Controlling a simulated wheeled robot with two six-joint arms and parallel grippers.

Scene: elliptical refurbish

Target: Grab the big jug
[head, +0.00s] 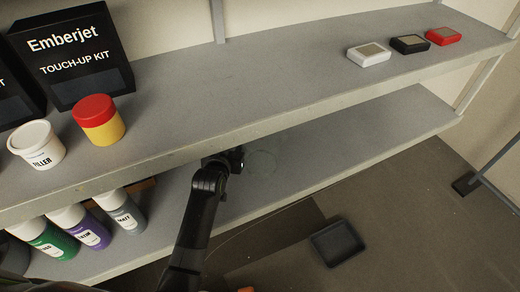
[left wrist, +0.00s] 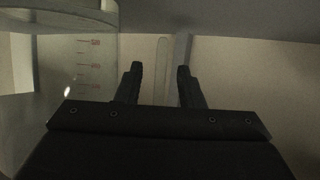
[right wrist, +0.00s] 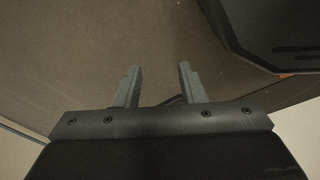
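The big jug is clear, with red graduation marks, and fills the left of the left wrist view (left wrist: 78,75). Its pale handle (left wrist: 162,65) stands upright to the right of the body. My left gripper (left wrist: 160,72) is open, and the handle shows between its fingers; I cannot tell how deep it sits there. In the head view, my left gripper (head: 232,160) reaches under the upper shelf, and the faint round outline of the jug (head: 263,163) is just right of it. My right gripper (right wrist: 157,72) is open and empty above the floor.
The upper shelf (head: 250,100) overhangs the jug, on the lower shelf (head: 340,150). Several bottles (head: 90,230) stand at the lower shelf's left. A dark tray (head: 337,243) lies on the floor. A filler tub (head: 37,145) and a red-lidded pot (head: 98,120) stand above.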

